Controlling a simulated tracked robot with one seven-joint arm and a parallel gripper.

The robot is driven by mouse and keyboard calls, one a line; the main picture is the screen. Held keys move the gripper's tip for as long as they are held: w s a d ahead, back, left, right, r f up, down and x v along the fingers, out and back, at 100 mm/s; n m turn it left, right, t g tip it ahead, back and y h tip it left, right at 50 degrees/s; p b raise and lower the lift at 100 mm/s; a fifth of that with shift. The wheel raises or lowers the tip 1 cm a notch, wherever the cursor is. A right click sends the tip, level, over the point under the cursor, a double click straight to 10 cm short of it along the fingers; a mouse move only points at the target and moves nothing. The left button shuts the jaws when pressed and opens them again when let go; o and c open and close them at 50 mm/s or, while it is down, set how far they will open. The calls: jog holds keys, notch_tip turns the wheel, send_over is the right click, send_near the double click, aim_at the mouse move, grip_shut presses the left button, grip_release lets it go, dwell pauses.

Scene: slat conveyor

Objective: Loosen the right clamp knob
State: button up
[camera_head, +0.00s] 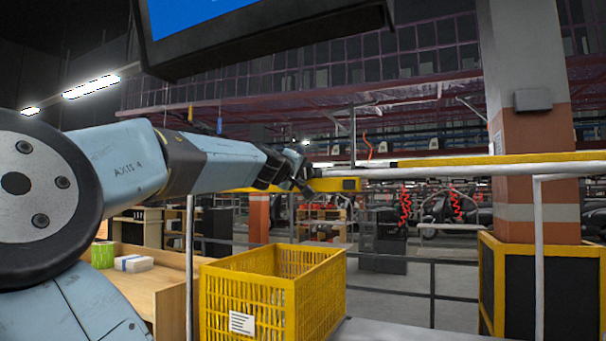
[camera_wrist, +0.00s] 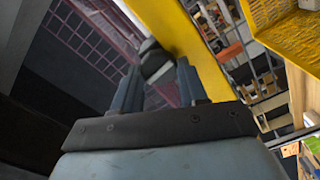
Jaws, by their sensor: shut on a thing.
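The clamp knob (camera_wrist: 153,60) is a small dark grey piece in the wrist view, beside a yellow bar (camera_wrist: 198,50). My gripper (camera_wrist: 158,70) has its two grey-blue fingers on either side of the knob and is shut on it. In the head view my gripper (camera_head: 300,183) is at the end of the outstretched arm, against the left part of the yellow bar (camera_head: 337,184). The knob cannot be made out there, behind or between the fingers. The frames do not show how tight it is.
A yellow crate (camera_head: 320,290) stands below the gripper. A wooden bench (camera_head: 150,285) is at the left. A silver rail (camera_head: 430,171) runs rightward towards a pillar (camera_head: 540,150). A dark screen (camera_head: 265,45) hangs overhead.

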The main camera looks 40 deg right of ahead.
jog(key=n, duration=0.4)
jog(key=shift+w+f, duration=0.1)
jog(key=shift+f, duration=0.3)
jog(key=n, duration=0.5)
jog(key=shift+a, duration=0.1)
jog(key=n, duration=0.4)
jog(key=shift+f, duration=0.1)
jog(key=shift+n, duration=1.7)
jog(key=o, duration=1.1)
jog(key=shift+c, duration=0.2)
